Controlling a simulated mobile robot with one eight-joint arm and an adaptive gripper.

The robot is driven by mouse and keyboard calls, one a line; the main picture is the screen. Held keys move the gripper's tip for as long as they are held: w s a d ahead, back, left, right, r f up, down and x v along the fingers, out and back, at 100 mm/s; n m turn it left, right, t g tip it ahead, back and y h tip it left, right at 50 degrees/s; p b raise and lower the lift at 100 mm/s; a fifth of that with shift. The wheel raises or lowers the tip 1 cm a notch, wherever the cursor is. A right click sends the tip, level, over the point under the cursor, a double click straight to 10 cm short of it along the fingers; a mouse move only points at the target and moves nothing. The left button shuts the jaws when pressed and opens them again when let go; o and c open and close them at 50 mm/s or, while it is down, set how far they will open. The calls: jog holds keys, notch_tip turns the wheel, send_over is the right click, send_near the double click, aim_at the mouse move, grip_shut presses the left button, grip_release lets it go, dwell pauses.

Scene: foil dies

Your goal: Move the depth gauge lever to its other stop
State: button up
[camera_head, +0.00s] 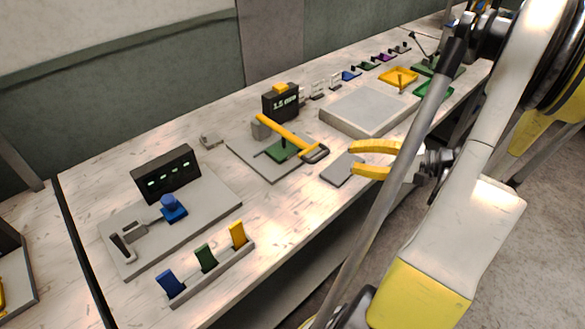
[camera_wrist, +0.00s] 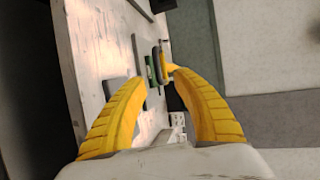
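The depth gauge has a dark display box (camera_head: 280,102) that reads about 1.5 mm and a grey base plate (camera_head: 245,152) with a green block (camera_head: 283,150). Its lever (camera_head: 285,132) is a yellow bar with a dark looped end. It runs from the grey pivot block, toward the right front, above the plate. My gripper (camera_head: 354,159) is open and empty, to the right of the lever's end and apart from it. In the wrist view the lever (camera_wrist: 166,66) shows beyond and between my open fingers (camera_wrist: 157,78), partly hidden by the right finger.
A small grey plate (camera_head: 342,169) lies under my gripper. A raised grey slab (camera_head: 365,110) stands behind it. At left are a panel with a blue knob (camera_head: 173,207) and a rack of coloured tabs (camera_head: 210,272). Coloured trays (camera_head: 398,77) stand farther back.

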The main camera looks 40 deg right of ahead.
aim_at(323, 157)
jog(key=b+x, duration=0.1)
jog(key=x, duration=0.2)
jog(key=b+x, duration=0.1)
jog(key=x, duration=0.2)
jog(key=b+x, duration=0.1)
jog(key=x, duration=0.2)
jog(key=shift+w+a+f, duration=0.15)
jog(key=shift+w+f, duration=0.05)
jog(key=shift+f, duration=0.15)
grip_shut()
